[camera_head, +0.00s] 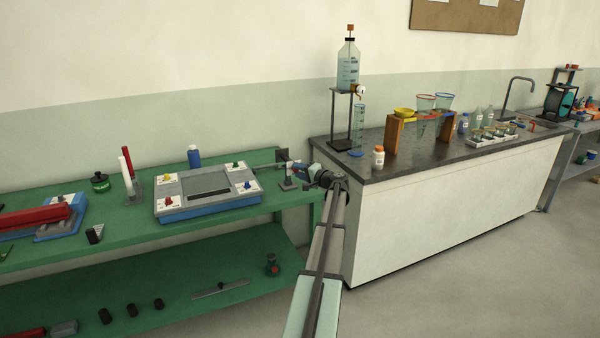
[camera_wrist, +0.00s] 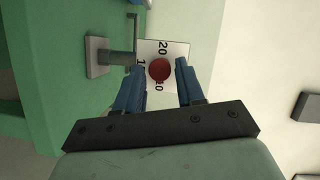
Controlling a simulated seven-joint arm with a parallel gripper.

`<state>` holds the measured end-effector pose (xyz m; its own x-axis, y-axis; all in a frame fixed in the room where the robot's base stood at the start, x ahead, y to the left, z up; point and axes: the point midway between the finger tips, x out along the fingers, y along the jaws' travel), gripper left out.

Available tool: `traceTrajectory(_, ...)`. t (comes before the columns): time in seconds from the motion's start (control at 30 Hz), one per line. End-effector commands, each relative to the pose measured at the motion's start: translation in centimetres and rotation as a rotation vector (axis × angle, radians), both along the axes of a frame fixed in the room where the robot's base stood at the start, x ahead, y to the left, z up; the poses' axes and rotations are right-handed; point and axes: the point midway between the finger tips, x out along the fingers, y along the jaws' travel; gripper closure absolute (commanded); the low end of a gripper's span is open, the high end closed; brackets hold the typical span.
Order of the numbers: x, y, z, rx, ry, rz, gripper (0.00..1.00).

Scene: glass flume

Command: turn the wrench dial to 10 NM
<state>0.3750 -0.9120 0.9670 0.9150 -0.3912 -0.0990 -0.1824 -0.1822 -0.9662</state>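A round red knob (camera_wrist: 160,69) sits on a white plate (camera_wrist: 176,48) in the wrist view. Black numbers are printed around it: 20 above, 10 below, and one partly covered by a finger at the left. I see no clear pointer, so its setting cannot be told. My gripper (camera_wrist: 164,70) is open, with a blue finger on each side of the knob. The left finger is close to the knob's edge; contact cannot be told. In the head view my gripper (camera_head: 301,172) is at the green bench's right end, and my arm hides most of the dial.
A grey stand (camera_wrist: 98,57) is beside the plate, also at the bench's end (camera_head: 288,184). A blue-white panel box (camera_head: 207,206) with coloured knobs is left on the green bench (camera_head: 130,222). A dark-topped counter (camera_head: 420,165) with glassware stands close on the right.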

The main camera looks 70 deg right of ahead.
Motion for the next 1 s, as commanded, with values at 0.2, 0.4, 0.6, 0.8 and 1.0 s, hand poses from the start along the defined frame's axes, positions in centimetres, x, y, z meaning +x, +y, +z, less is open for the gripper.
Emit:
traceTrajectory(0.2,0.0,0.0,0.0,0.0,0.0,0.0,0.49)
traceTrajectory(0.4,-0.2,0.1,0.0,0.0,0.0,-0.001,0.49)
traceTrajectory(0.6,-2.0,0.9,0.2,0.0,0.0,-0.002,0.49)
traceTrajectory(0.8,-5.5,2.5,0.6,-0.001,0.0,-0.003,0.49)
traceTrajectory(1.0,-8.9,3.9,1.0,-0.001,0.0,-0.002,0.49)
